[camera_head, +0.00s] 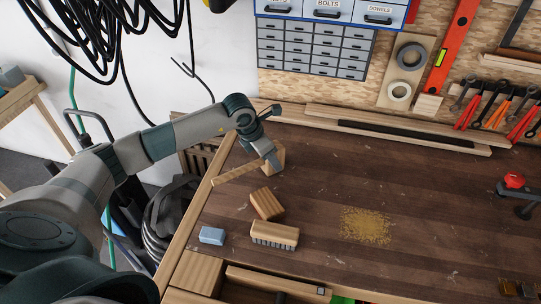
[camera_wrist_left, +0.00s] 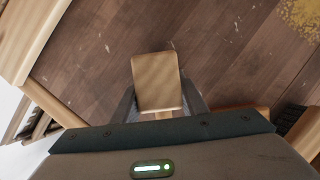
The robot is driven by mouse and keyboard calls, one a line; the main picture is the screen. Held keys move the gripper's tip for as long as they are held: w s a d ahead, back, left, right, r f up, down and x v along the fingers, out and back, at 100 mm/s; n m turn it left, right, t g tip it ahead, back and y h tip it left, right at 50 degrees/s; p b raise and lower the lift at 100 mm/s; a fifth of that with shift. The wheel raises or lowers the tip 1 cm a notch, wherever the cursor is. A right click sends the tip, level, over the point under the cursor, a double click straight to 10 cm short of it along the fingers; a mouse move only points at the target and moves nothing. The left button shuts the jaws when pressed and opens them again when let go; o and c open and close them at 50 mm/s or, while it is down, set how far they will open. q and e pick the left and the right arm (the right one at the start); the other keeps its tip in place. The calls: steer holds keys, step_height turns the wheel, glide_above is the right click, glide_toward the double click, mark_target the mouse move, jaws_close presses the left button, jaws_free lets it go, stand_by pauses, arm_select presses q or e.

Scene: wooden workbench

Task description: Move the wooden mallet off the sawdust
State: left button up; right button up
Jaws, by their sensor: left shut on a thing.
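The wooden mallet (camera_head: 239,173) is at the back left of the workbench, its handle pointing left toward the bench's left edge. My left gripper (camera_head: 273,161) is shut on it near its head. In the left wrist view the mallet's pale head (camera_wrist_left: 157,82) shows between the two fingers (camera_wrist_left: 160,103). I cannot tell whether the mallet touches the bench or hangs just above it. The sawdust (camera_head: 366,226) is a flat yellow patch to the right and nearer the front, well apart from the mallet. It also shows in the wrist view's corner (camera_wrist_left: 303,16). My right gripper is not in view.
A wooden block (camera_head: 266,204), a brush (camera_head: 274,236) and a blue block (camera_head: 212,235) lie in front of the mallet. A red-knobbed tool (camera_head: 514,182) stands at the right. Long wooden strips (camera_head: 400,135) line the back edge. The bench between mallet and sawdust is clear.

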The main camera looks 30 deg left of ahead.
arm_select(q)
steer(key=shift+f, duration=0.1)
steer(key=o, duration=1.4)
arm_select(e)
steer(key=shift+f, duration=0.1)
